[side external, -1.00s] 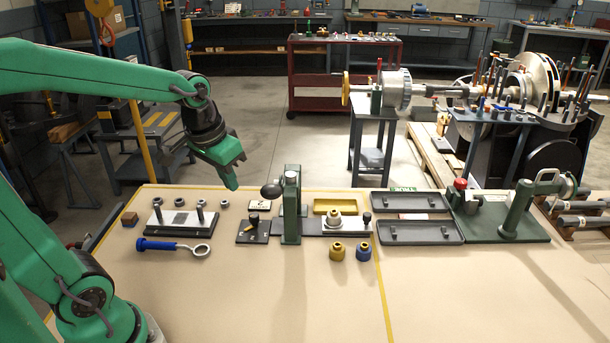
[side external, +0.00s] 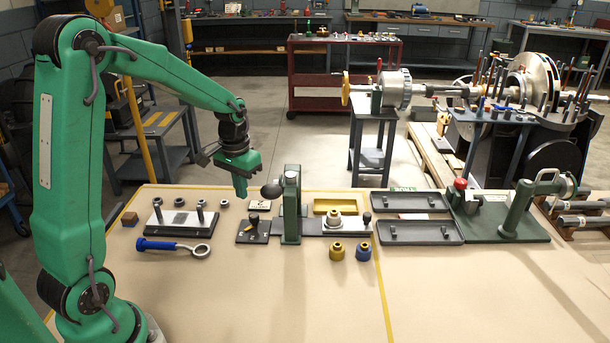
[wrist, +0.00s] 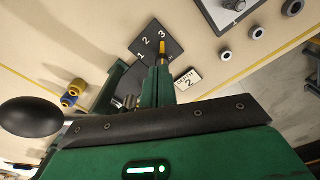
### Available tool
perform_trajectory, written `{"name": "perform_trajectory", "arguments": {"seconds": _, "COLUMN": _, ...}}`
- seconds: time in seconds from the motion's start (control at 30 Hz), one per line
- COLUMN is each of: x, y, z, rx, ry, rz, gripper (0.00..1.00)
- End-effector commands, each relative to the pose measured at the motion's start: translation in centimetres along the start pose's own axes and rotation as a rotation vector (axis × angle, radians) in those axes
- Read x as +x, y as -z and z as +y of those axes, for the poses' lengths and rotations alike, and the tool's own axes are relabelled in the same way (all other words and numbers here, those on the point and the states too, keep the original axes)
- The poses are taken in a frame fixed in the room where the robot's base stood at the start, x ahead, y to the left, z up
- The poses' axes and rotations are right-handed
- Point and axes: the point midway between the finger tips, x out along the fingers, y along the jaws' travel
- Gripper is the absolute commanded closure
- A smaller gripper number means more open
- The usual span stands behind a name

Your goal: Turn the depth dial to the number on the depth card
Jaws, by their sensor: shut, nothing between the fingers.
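The depth dial (side external: 254,225) is a dark plate with a black and yellow knob. In the wrist view the plate (wrist: 142,48) shows the numbers 1, 2 and 3, and the yellow bar of the knob (wrist: 162,47) extends towards the 3. The knob's lower part is partly hidden by my finger. The white depth card (wrist: 187,78) reads "DEPTH 2"; it also lies behind the dial in the side view (side external: 260,205). My gripper (side external: 241,196) is shut and empty, pointing down above the table near the card and dial, apart from both.
A green press (side external: 291,210) with a black ball handle (side external: 272,191) stands just right of the dial. The front table area is clear.

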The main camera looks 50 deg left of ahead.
Motion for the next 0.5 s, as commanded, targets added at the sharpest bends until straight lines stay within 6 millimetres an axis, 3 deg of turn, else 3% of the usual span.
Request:
{"name": "perform_trajectory", "arguments": {"seconds": 0.2, "x": 1.5, "y": 0.6, "z": -0.8, "rx": -0.014, "ry": -0.002, "rz": -0.026, "gripper": 1.00}}
{"name": "perform_trajectory", "arguments": {"seconds": 0.5, "x": 1.8, "y": 0.7, "z": -0.9, "rx": -0.015, "ry": -0.002, "rz": -0.029, "gripper": 1.00}}
